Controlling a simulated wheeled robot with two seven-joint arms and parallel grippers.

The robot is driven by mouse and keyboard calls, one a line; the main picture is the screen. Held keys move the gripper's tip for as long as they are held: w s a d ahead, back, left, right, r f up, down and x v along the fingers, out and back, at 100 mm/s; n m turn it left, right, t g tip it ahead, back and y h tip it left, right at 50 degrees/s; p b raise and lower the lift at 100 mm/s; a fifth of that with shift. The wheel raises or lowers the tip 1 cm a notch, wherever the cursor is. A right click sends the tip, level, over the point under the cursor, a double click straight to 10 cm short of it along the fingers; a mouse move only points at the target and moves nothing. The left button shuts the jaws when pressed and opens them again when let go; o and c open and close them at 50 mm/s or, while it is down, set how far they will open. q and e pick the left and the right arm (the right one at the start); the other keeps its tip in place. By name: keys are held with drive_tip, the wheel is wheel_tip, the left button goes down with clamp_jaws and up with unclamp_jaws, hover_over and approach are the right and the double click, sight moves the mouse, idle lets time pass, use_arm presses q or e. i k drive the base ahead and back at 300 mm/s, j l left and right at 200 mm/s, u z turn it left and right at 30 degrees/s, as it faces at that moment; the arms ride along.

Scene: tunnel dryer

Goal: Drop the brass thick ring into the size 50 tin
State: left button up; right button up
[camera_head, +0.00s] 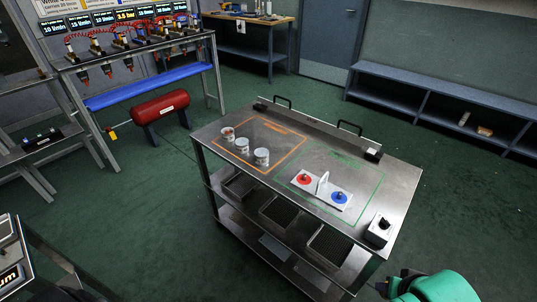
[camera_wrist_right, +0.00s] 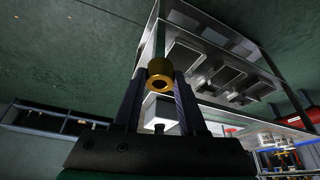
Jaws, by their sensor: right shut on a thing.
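The brass thick ring (camera_wrist_right: 161,67) is held between the two fingertips of my right gripper (camera_wrist_right: 161,84) in the right wrist view. Its dark bore faces the camera. In the head view only my green right arm shows at the bottom right; the ring is not visible there. Three small tins stand in the orange outline on the metal cart: a left tin (camera_head: 228,134), a middle tin (camera_head: 242,146) and a right tin (camera_head: 262,158). The right gripper is away from the tins. My left gripper is not in view.
The cart top (camera_head: 215,142) also carries a white holder (camera_head: 322,187) with a red disc (camera_head: 304,178) and a blue disc (camera_head: 339,198), in a green outline. A knobbed box (camera_head: 379,231) stands at the near right corner. Two black handles rise along the back edge.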

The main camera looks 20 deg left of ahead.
sight(262, 161)
drive_tip(key=i+u, duration=0.2)
drive_tip(key=u, duration=0.25)
drive_tip(key=i+u, duration=0.15)
drive_tip(key=u, duration=0.25)
drive_tip(key=i+l+u, duration=0.15)
drive_tip(key=u, duration=0.3)
drive_tip(key=i+l+u, duration=0.15)
drive_tip(key=u, duration=0.25)
